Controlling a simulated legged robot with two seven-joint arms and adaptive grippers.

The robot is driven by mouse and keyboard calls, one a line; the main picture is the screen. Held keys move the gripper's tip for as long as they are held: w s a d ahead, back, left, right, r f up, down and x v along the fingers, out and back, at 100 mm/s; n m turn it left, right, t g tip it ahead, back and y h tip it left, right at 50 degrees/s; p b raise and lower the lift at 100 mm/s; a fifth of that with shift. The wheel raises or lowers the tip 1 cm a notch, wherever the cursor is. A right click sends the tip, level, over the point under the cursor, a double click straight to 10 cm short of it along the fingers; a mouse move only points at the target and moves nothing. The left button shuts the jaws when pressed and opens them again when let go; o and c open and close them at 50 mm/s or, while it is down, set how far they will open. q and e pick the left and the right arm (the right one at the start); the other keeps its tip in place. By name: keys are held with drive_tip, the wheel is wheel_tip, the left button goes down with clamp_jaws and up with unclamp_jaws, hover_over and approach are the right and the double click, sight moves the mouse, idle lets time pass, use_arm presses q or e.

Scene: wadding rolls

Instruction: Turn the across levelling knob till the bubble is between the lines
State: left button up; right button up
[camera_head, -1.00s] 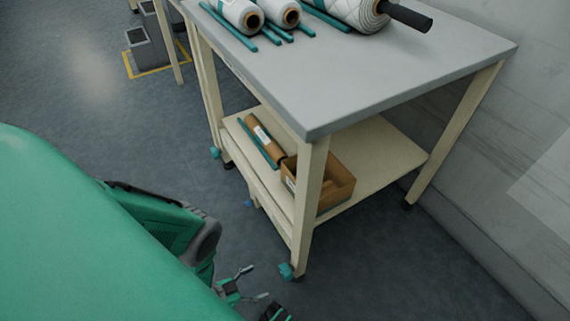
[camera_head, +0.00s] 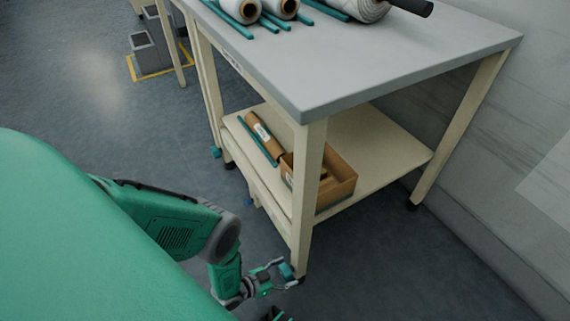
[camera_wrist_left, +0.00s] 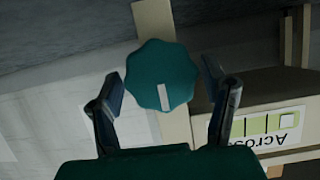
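A teal lobed knob (camera_head: 286,271) with a white pointer mark is at the foot of the table's near leg. In the left wrist view the knob (camera_wrist_left: 162,80) faces me, its mark nearly upright. My left gripper (camera_head: 276,270) is open, its fingers (camera_wrist_left: 165,104) on either side of the knob, with no clear grip on it. A level vial (camera_wrist_left: 268,125) with yellow-green fluid and dark lines sits at the right on a white label reading "Across", upside down. I cannot tell surely where its bubble stands.
The grey-topped table (camera_head: 400,68) carries white rolls (camera_head: 240,10) and teal bars. Its lower shelf (camera_head: 375,150) holds a cardboard box (camera_head: 335,185) and a brown roll (camera_head: 262,135). Another teal knob (camera_head: 215,152) is by the far-left leg. A wall stands at the right.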

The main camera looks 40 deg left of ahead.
use_arm(q)
drive_tip(key=c, duration=0.7)
drive_tip(key=shift+s+a+f, duration=0.1)
drive_tip(key=shift+a, duration=0.1)
drive_tip(key=shift+c, duration=0.2)
drive_tip(key=shift+s+a+f+n+g+h, duration=0.1)
drive_tip(key=shift+n+g+h, duration=0.15)
drive_tip(key=shift+n+h, duration=0.75)
drive_tip(key=shift+s+a+f+n+g+h, duration=0.1)
drive_tip(key=shift+n+g+h, duration=0.15)
drive_tip(key=shift+n+h, duration=0.75)
drive_tip(key=shift+n+y, duration=0.3)
drive_tip(key=shift+n, duration=0.2)
drive_tip(key=o, duration=1.2)
drive_tip(key=shift+c, duration=0.2)
drive_tip(key=shift+w, duration=0.15)
drive_tip(key=shift+r, duration=0.1)
